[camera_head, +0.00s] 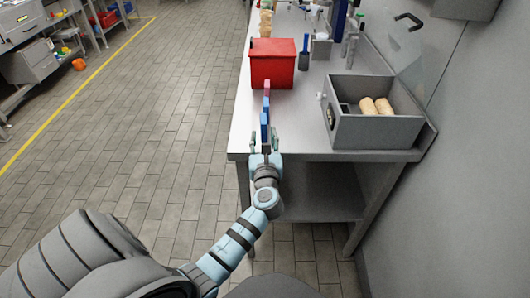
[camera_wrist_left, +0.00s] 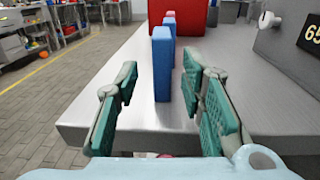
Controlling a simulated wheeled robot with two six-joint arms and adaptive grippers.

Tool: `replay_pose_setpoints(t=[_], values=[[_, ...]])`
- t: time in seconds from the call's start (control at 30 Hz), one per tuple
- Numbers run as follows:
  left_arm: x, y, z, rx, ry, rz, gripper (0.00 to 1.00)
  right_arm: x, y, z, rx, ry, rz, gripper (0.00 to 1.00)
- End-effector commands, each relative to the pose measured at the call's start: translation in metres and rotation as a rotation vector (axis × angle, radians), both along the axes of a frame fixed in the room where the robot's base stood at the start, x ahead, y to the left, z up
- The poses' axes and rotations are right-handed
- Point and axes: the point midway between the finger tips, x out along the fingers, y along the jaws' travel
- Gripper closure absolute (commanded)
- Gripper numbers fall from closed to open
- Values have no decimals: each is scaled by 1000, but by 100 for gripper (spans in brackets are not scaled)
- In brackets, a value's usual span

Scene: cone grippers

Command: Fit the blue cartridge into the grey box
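A blue upright block (camera_wrist_left: 162,65), which looks like the blue cartridge, stands on the table ahead of my left gripper. It also shows in the head view (camera_head: 265,119). A second, narrower blue piece (camera_wrist_left: 190,80) stands behind it to the right. My left gripper (camera_head: 264,142) is at the table's front edge with its green-padded fingers spread on either side of the block's line, and nothing is held. The grey box (camera_head: 375,132) stands to the right, open on top, with tan rolls inside. My right gripper is not in view.
A red bin (camera_head: 272,66) stands behind the blue pieces, with a pinkish piece (camera_head: 267,88) in front of it. Bottles and tools line the back of the table (camera_head: 300,125). A wall bounds the right side. The table between the blue pieces and the grey box is clear.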

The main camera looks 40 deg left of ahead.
Motion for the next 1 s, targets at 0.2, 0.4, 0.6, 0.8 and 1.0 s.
replay_pose_setpoints(t=[0.2,0.4,0.6,0.8,1.0], values=[[-47,-40,0,-4,0,1,64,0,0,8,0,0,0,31],[-65,-56,0,0,-1,0,64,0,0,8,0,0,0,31],[-66,-57,0,0,-1,0,64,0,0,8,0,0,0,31],[-61,-67,-22,-339,-158,-79,64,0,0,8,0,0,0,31],[-82,-119,-160,-1586,-469,35,64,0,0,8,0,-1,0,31]])
